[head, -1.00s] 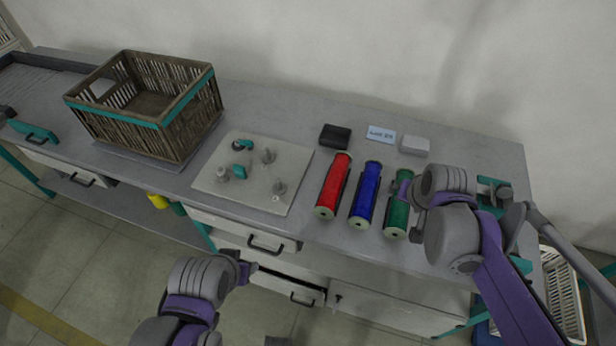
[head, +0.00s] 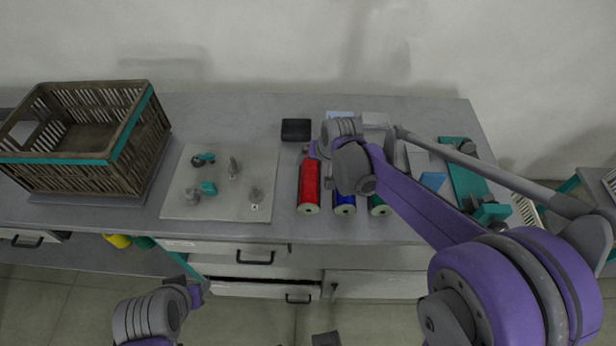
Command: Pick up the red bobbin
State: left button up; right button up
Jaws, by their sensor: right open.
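The red bobbin (head: 309,188) lies on the grey table, its long side pointing away from me and its pale end facing me. The blue bobbin (head: 344,201) and the green bobbin (head: 379,204) lie to its right, largely covered by my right arm. My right gripper (head: 308,151) is open at the far end of the red bobbin; its fingertips are small and partly hidden by the wrist, so I cannot tell whether they touch it. My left gripper (head: 190,288) hangs in front of the table at the lower left, away from the bobbins, its jaws unclear.
A pale plate (head: 220,205) with pegs and teal pieces lies left of the bobbins. A brown slatted crate (head: 122,165) stands further left. A black box (head: 296,130) sits just behind the red bobbin. A teal fixture (head: 470,185) is at the right. A drawer below is partly open.

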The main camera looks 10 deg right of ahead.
aim_at(312, 171)
jog(key=shift+s+a+x, duration=0.1)
jog(key=shift+s+x, duration=0.1)
jog(key=shift+x, duration=1.35)
jog(key=shift+s+a+x, duration=0.15)
jog(key=shift+x, duration=1.4)
jog(key=shift+f, duration=0.1)
grip_shut()
